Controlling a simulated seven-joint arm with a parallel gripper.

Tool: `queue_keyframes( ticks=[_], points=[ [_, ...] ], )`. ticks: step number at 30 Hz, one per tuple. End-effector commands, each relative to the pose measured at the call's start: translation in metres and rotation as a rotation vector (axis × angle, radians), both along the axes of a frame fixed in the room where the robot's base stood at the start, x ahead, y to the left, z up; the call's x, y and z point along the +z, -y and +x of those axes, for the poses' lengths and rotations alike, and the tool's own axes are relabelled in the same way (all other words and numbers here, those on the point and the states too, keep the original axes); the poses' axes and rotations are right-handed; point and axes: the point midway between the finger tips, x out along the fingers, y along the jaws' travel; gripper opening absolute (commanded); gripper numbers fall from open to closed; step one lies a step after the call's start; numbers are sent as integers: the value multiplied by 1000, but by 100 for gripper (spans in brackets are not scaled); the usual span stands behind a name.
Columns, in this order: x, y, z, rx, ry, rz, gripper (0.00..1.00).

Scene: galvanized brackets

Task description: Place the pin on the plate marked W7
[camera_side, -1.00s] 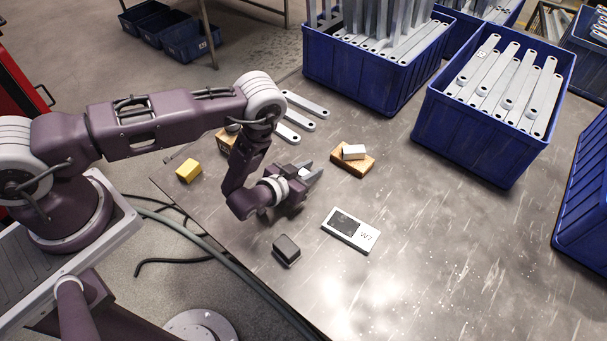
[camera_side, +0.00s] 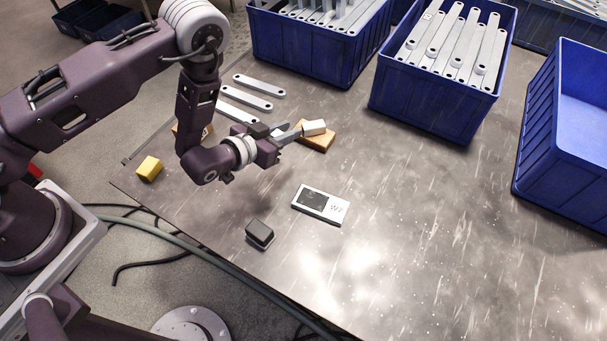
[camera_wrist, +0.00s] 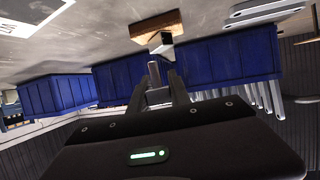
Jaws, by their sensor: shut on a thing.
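My gripper (camera_side: 290,133) is shut on a small grey pin, raised above the table and reaching right. In the wrist view, the pin (camera_wrist: 153,72) stands out between the two fingers of my gripper (camera_wrist: 157,82). In the side view I cannot clearly separate the pin from the grey fingers. The plate marked W7 (camera_side: 336,209) lies flat on the table, in front and to the right of my gripper; it is light with a dark rectangle on its left half. What seems to be its corner shows in the wrist view (camera_wrist: 30,8).
A white block (camera_side: 313,128) sits on a wooden block (camera_side: 321,140) close beyond the fingertips. A dark block (camera_side: 260,234) and a yellow block (camera_side: 149,168) lie nearer. Flat brackets (camera_side: 258,85) lie behind my gripper. Blue bins (camera_side: 425,105) stand at the back. The table right of the plate is clear.

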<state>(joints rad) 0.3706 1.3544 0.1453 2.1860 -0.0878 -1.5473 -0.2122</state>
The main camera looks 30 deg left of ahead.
Motion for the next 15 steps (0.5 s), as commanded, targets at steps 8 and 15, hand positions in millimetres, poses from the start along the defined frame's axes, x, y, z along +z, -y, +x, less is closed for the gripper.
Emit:
queue_keyframes(
  ticks=[8, 15],
  points=[
    [14, 117, -27, -443, 8, -4, 0],
    [-2, 154, -49, -618, 15, 15, 0]
  ],
)
